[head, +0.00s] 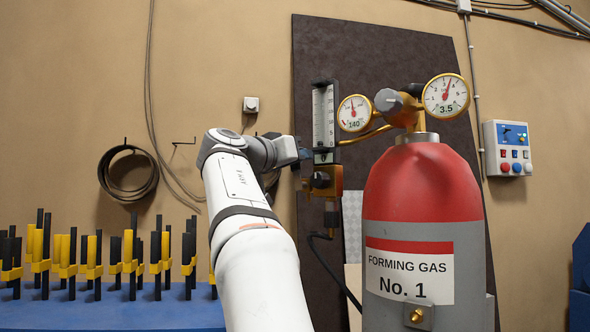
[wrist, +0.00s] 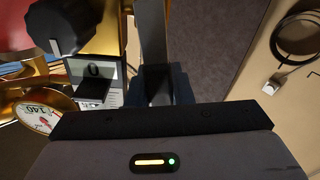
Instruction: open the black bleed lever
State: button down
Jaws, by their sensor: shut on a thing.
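My gripper (head: 306,154) reaches in from the left to the flow meter (head: 325,115) on the dark board. In the wrist view, the fingers (wrist: 162,88) are close together at the side of the meter, shut on what appears to be the black bleed lever. A black block (wrist: 96,89), which seems to be part of the lever, shows in front of a pale plate marked 0 (wrist: 92,69). The grip itself is mostly hidden by the fingers and the gripper body. A black knob (wrist: 62,25) sits on the brass body beside it.
A red and grey forming gas cylinder (head: 420,205) with two gauges (head: 354,113) (head: 446,96) stands close on the right. A hose coil (head: 128,173) hangs on the wall at left. A blue bench (head: 110,315) holds several black and yellow pegs. A control box (head: 508,148) is far right.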

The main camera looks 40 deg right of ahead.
jog(key=shift+s+d+f+m, duration=0.1)
jog(key=shift+f+m, duration=0.2)
jog(key=shift+m, duration=0.1)
jog(key=shift+b, duration=0.3)
jog(key=c, duration=1.5)
grip_release()
jog(key=shift+o, duration=1.1)
jog(key=shift+r, duration=0.15)
jog(key=shift+s+r, duration=0.1)
